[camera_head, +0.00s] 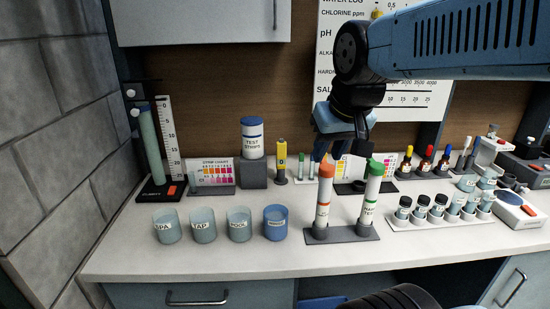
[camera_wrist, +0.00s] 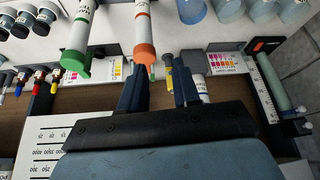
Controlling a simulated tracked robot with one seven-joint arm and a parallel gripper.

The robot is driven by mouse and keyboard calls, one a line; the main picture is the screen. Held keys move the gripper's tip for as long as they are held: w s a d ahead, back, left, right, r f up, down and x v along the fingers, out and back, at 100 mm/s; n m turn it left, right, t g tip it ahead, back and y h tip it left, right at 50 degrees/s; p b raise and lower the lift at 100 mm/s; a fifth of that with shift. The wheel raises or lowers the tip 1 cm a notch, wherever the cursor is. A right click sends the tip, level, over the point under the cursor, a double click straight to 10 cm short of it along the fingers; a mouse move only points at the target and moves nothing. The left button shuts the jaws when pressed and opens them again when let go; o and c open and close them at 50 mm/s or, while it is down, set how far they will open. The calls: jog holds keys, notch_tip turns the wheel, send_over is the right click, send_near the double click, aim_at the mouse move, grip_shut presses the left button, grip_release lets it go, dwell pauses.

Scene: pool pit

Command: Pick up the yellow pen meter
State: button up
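The yellow pen meter (camera_head: 282,160) stands upright in a small dark base at the back of the counter, right of the test strips tub (camera_head: 252,138). In the wrist view a yellow piece of it (camera_wrist: 169,74) shows beside one finger, which hides part of it. My gripper (camera_head: 341,152) is to the right of the meter in the head view, above and behind the orange-capped and green-capped tubes. In the wrist view my gripper (camera_wrist: 160,80) has its two dark fingers apart, with nothing held between them.
The orange-capped tube (camera_head: 324,200) and green-capped tube (camera_head: 370,198) stand in a grey rack below my gripper. Several cups, including a blue one (camera_head: 275,222), line the front left. A strip chart (camera_head: 210,172) stands left of the tub. Small bottles (camera_head: 438,208) stand at right.

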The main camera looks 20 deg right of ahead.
jog(key=o, duration=0.6)
jog(key=shift+m+g, duration=0.3)
jog(key=shift+g, duration=0.1)
jog(key=w, duration=0.3)
jog(key=w+r, duration=0.1)
jog(key=w, duration=0.1)
jog(key=w+r, duration=0.1)
jog(key=w, duration=0.2)
jog(key=shift+w, duration=0.3)
jog(key=w, duration=0.6)
jog(key=shift+w, duration=0.2)
jog(key=m+g, duration=0.1)
jog(key=g, duration=0.1)
send_near(281, 142)
jog(key=shift+h, duration=0.3)
jog(key=x, duration=1.3)
jog(key=shift+w+a+f, duration=0.1)
jog(key=shift+w+f, duration=0.05)
jog(key=shift+w, duration=0.15)
